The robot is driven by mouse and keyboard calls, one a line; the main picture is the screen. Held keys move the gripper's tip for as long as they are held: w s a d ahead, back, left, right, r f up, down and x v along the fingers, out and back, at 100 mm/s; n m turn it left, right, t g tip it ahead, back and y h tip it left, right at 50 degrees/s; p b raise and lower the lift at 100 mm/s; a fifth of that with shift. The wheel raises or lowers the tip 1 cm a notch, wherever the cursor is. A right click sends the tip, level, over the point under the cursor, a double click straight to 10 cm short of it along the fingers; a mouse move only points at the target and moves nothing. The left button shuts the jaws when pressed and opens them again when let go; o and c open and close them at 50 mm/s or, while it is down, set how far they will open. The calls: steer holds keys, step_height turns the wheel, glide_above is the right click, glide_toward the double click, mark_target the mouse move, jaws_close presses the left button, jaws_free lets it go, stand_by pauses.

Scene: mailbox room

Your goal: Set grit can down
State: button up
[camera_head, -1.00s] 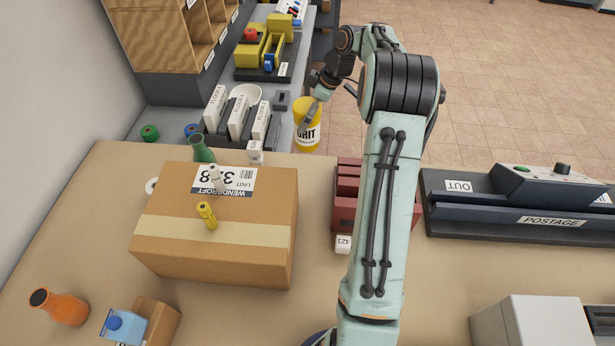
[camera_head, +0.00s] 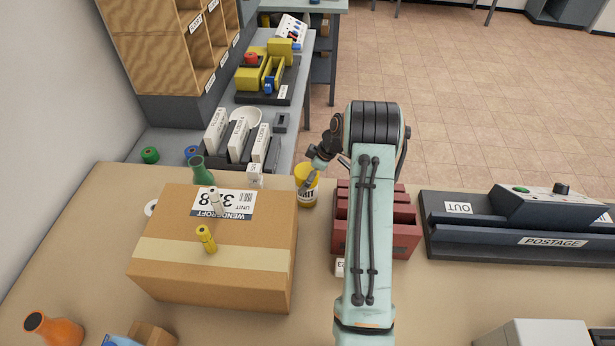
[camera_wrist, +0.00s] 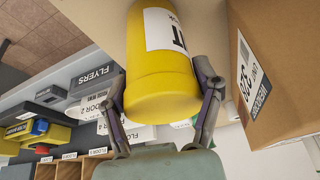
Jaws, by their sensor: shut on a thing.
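The grit can (camera_head: 309,183) is a yellow cylinder with a white label. In the head view it is at the far edge of the tan table, between the cardboard box and the dark red rack. In the wrist view the can (camera_wrist: 160,80) fills the upper middle, with a finger of my gripper (camera_wrist: 162,100) on each side. Whether the can's base touches the table cannot be told.
A large cardboard box (camera_head: 215,270) with two small markers on top stands left of the can. A dark red rack (camera_head: 400,238) is close on its right, partly behind my arm. A green flask (camera_head: 201,172) and a small white box (camera_head: 254,175) stand near the far edge. A postage machine (camera_head: 530,235) is at right.

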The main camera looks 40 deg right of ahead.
steer(key=o, duration=1.2)
steer(key=shift+f, duration=0.1)
steer(key=shift+o, duration=0.2)
steer(key=v, duration=1.2)
steer(key=a+r+m+g, duration=0.1)
steer(key=a+r, duration=0.5)
steer(key=a, duration=0.5)
steer(key=s+a+r+m+g, duration=0.1)
steer(key=s+a+r+m, duration=0.15)
steer(key=s+a, duration=0.65)
steer(key=s+a+f+m+g+h, duration=0.1)
steer(key=s+a+m+h, duration=0.1)
steer(key=s+a, duration=0.8)
steer(key=s, duration=0.4)
steer(key=shift+s+a+f+g, duration=0.2)
steer(key=shift+s+f+g, duration=0.1)
steer(key=shift+g, duration=0.1)
